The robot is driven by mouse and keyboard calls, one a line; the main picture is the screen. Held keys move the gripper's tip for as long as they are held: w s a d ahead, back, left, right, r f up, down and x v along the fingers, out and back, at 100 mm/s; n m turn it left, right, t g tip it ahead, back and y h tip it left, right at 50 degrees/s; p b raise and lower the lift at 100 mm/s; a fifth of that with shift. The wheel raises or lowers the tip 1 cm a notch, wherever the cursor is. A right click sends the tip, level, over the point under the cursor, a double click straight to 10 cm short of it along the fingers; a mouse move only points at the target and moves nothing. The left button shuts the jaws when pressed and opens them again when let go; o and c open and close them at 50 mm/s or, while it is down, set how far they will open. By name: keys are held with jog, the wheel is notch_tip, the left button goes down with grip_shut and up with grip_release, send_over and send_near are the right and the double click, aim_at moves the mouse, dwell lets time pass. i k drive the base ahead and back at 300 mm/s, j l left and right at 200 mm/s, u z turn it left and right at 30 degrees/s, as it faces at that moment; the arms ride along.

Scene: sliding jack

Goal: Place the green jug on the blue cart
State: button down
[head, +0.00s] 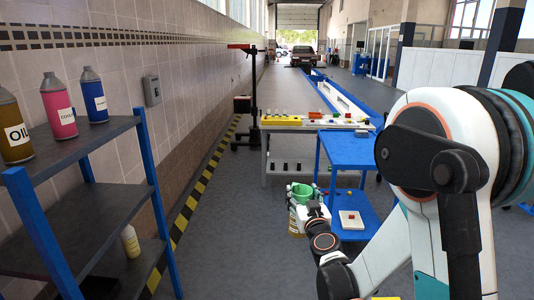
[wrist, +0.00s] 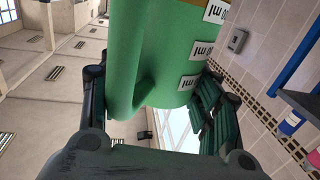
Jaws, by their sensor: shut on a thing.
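The green jug (head: 303,189) is in my gripper (head: 304,197), held left of the blue cart in the head view. The jug (wrist: 165,60) fills the middle of the wrist view, with white "ml" labels on its side. Dark fingers of my gripper (wrist: 155,85) lie on both sides of it, shut on it. The blue cart (head: 350,153) has a blue top and a lower shelf (head: 362,207). My gripper and arm partly cover the jug and the cart's lower part.
A grey table (head: 283,143) with a yellow tray stands behind the cart. A blue-framed shelf (head: 80,215) with several bottles stands at left. A white box (head: 351,220) sits on the cart's lower shelf.

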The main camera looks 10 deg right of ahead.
aim_at(362, 152)
jog(key=i+z, duration=0.15)
jog(key=i, duration=0.3)
jog(key=i+j+z, duration=0.15)
jog(key=i, duration=0.25)
jog(key=i+j+z, duration=0.15)
jog(key=i, duration=0.3)
jog(key=i+j+z, duration=0.15)
jog(key=i, duration=0.25)
jog(key=i+j+z, duration=1.2)
jog(key=k+l, duration=0.05)
jog(key=k, duration=0.05)
